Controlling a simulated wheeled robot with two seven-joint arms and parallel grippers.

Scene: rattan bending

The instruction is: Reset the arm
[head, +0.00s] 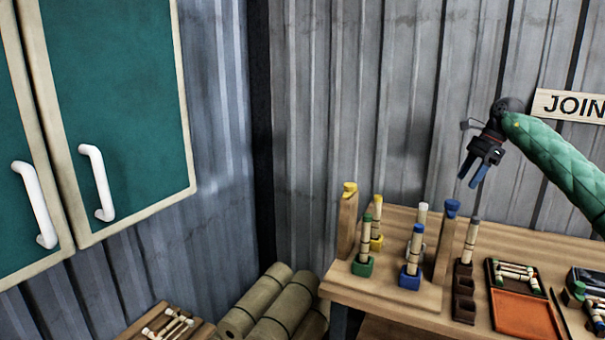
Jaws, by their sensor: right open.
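My right gripper (474,174) is in the upper right of the head view, at the end of my right arm in its green quilted sleeve (556,158). It hangs in the air above the wooden workbench (390,291), in front of the metal wall. Its blue-tipped fingers point down and to the left, with nothing between them. It is apart from the objects below it. My left gripper is outside the view.
On the bench stand a yellow-topped post (348,222), a blue-topped post (446,246), several upright sticks in coloured holders, a dark stepped holder (464,292) and an orange-bottomed tray (522,314). Rolled mats (283,303) lie left of the bench. A green cabinet (120,80) hangs at left.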

